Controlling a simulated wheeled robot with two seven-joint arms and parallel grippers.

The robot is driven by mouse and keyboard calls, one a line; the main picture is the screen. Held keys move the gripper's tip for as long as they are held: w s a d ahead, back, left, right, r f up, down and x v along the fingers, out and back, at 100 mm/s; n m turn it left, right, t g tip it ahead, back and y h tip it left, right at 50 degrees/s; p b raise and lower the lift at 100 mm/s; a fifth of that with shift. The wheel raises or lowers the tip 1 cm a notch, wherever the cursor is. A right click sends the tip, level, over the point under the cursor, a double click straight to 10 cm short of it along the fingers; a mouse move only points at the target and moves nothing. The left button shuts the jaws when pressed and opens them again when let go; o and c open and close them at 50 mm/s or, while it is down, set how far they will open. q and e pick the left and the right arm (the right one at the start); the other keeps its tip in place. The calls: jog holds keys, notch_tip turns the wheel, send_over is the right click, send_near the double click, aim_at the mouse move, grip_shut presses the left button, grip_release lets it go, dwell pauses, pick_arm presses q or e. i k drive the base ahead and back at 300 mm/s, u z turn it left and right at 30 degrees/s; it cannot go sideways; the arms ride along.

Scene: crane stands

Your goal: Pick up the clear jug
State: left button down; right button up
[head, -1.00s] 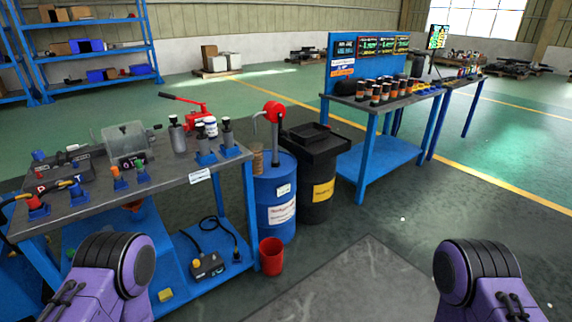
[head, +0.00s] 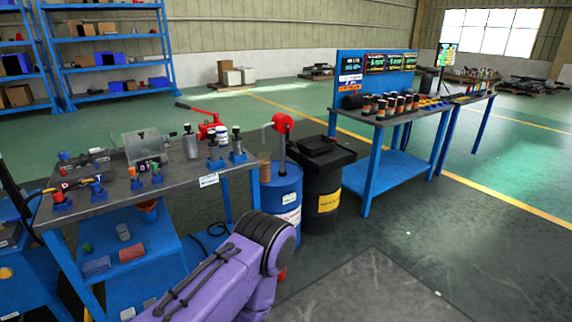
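A clear, box-like container (head: 143,148) stands on the grey top of the left workbench (head: 110,195), near its back edge. It is the only clear vessel I can make out, but I cannot tell for sure that it is the jug. A purple link of one of my arms rises from the bottom middle, in front of the bench's right end and well apart from the container. Neither gripper shows in the head view.
Metal cylinders (head: 191,143), a white bottle (head: 222,134) and a red hand pump (head: 207,125) stand right of the container. A blue drum (head: 283,190) and black bin (head: 322,185) stand beside the bench.

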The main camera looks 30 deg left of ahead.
aim_at(265, 170)
jog(key=z, duration=0.05)
jog(key=i, duration=1.5)
jog(key=u, duration=0.5)
jog(key=i, duration=0.8)
jog(key=u, duration=0.65)
